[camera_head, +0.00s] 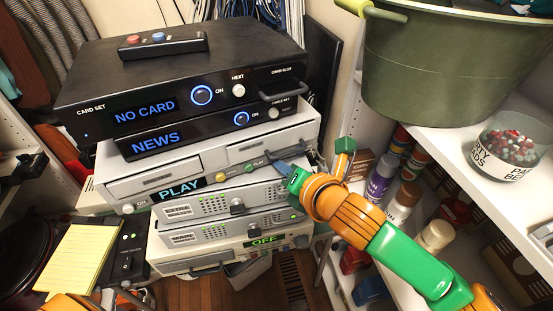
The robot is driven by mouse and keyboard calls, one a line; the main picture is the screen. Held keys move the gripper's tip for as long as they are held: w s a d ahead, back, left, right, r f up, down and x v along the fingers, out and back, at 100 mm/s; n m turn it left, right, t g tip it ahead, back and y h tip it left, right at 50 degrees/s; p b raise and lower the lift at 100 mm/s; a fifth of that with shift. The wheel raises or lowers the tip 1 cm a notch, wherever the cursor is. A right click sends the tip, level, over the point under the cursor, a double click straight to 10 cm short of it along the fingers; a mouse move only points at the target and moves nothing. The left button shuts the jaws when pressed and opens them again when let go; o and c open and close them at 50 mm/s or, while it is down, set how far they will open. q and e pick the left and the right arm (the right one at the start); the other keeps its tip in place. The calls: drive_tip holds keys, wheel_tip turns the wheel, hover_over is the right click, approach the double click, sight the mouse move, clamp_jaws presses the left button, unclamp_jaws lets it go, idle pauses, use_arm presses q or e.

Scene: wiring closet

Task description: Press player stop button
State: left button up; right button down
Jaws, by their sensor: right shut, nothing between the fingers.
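The player (150,160) is a silver unit in the middle of the stack, with two front drawers. Its blue display (179,189) reads PLAY. A yellow button (220,177) and small green and white controls sit along its lower front. I cannot read which one is the stop button. The gripper hides part of the front there. My left gripper is not in view.
Black boxes (180,70) reading NO CARD and NEWS lie on top; a remote (162,45) rests there. Silver units (180,236) and one reading OFF are below. A shelf with bottles (382,178), a green tub (440,55) and a bead bowl (508,140) crowds the right. A yellow notepad (82,255) lies left.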

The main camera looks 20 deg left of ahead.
drive_tip(key=shift+w+a, duration=0.3)
idle(0.5)
drive_tip(key=p+v, duration=0.5)
drive_tip(key=v, duration=0.1)
drive_tip(key=shift+r, duration=0.2)
drive_tip(key=shift+f, duration=0.1)
